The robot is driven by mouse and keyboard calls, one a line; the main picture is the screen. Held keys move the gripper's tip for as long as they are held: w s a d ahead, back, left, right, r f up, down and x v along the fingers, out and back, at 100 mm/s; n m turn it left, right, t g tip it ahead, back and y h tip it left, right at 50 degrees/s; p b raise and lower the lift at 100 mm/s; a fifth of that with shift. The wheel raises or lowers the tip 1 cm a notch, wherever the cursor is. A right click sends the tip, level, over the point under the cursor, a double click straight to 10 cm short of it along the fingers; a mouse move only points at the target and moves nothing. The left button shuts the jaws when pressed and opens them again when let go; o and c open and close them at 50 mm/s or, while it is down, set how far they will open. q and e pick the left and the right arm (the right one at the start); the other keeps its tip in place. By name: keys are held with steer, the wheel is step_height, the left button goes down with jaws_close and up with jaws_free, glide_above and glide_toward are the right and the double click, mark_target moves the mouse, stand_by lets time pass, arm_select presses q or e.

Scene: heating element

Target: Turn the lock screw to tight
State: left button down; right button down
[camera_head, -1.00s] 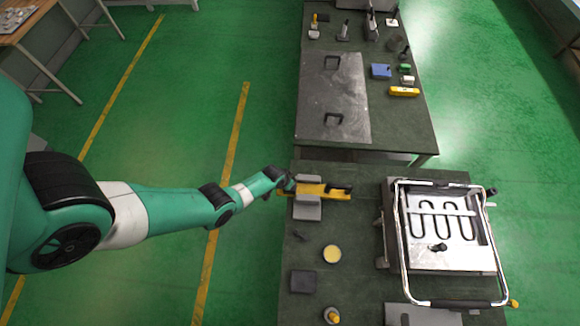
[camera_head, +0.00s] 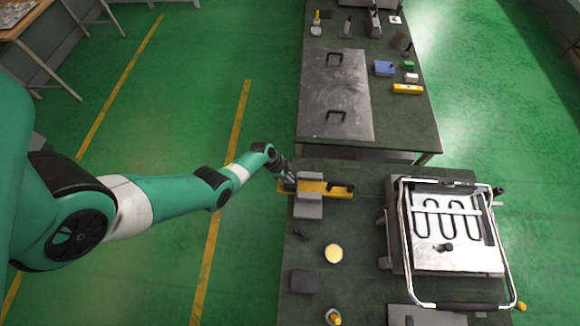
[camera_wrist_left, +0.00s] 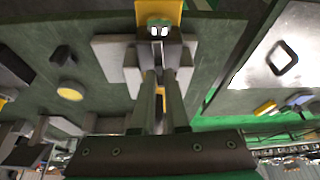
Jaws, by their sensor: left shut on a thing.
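A yellow bar with a black handle (camera_head: 338,189) lies between light grey blocks (camera_head: 308,208) at the near table's far left corner. My left gripper (camera_head: 286,183) is at the bar's left end. In the left wrist view, the fingertips (camera_wrist_left: 160,48) are close together at the end of the yellow bar (camera_wrist_left: 158,12), shut on a small part there. The fingers mostly hide that part, and I cannot tell for sure whether it is the lock screw. My right gripper is not in view.
A heating element in a metal frame (camera_head: 403,240) stands on the right of the near table. A yellow disc (camera_head: 333,253) and a dark block (camera_head: 303,281) lie nearer. The far table holds a metal plate (camera_head: 335,95) and small items.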

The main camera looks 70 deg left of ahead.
arm_select(q)
steer(key=shift+m, duration=0.6)
steer(key=shift+f, duration=0.1)
steer(key=c, duration=0.9)
jaws_free()
